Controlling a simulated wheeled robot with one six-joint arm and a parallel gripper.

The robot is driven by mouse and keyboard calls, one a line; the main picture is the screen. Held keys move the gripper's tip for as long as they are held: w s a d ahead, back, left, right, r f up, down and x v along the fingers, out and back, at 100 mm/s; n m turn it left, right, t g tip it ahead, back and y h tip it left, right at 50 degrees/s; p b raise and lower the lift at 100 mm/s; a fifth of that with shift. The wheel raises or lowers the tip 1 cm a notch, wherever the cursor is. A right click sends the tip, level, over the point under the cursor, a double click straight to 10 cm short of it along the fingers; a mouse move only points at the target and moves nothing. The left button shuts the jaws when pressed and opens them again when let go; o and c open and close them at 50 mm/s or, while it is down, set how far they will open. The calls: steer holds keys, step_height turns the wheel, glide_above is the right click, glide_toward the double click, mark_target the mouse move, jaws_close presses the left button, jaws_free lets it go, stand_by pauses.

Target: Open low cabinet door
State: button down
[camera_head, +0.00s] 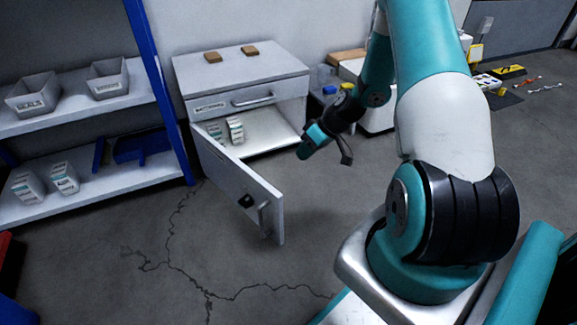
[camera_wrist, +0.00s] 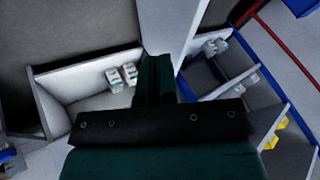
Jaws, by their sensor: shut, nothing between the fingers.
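The low cabinet (camera_head: 240,75) is white, with a drawer (camera_head: 250,98) on top that is closed. Its low door (camera_head: 245,195) stands wide open, swung out toward the left front. The wrist view shows the shut fingers (camera_wrist: 157,78) pointing toward the open cabinet.
A blue-posted shelf (camera_head: 90,110) with labelled bins (camera_head: 35,93) stands at the left, close to the door. Two brown blocks (camera_head: 212,57) lie on the cabinet top. The floor in front is cracked but clear. A white unit stands behind my arm.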

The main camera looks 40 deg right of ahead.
steer(key=w+a+f+b, duration=0.3)
steer(key=a+f+b, duration=0.3)
steer(key=a+f, duration=0.1)
steer(key=shift+a, duration=0.8)
steer(key=shift+f, duration=0.1)
